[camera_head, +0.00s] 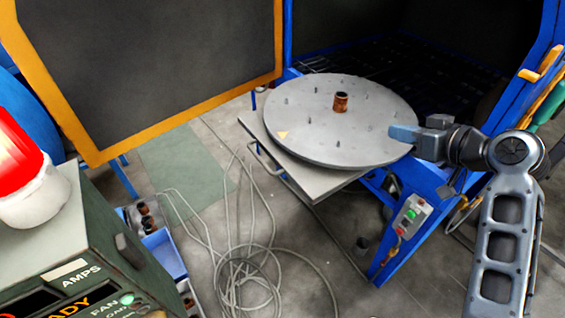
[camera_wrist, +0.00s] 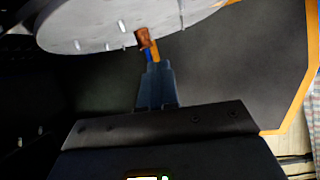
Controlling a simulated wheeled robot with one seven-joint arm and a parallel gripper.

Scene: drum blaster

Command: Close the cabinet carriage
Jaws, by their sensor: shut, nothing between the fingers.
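The cabinet carriage (camera_head: 318,187) is a flat grey plate that sticks out of the blue cabinet's dark opening (camera_head: 440,55). It bears a round grey turntable (camera_head: 310,140) with several short pegs and a small copper-coloured cylinder (camera_head: 341,103). The turntable also shows at the top of the wrist view (camera_wrist: 90,25), with the copper cylinder (camera_wrist: 143,38) beyond my fingertips. My gripper (camera_head: 392,132) is shut and empty at the turntable's right edge. Its closed fingers also show in the wrist view (camera_wrist: 158,68). I cannot tell whether they touch the turntable.
The orange-framed cabinet door (camera_head: 150,70) stands open at the left. A switch box (camera_head: 408,216) sits on the blue frame below my gripper. Grey cables (camera_head: 240,270) lie coiled on the floor. A machine with a red lamp (camera_head: 20,150) stands at the front left.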

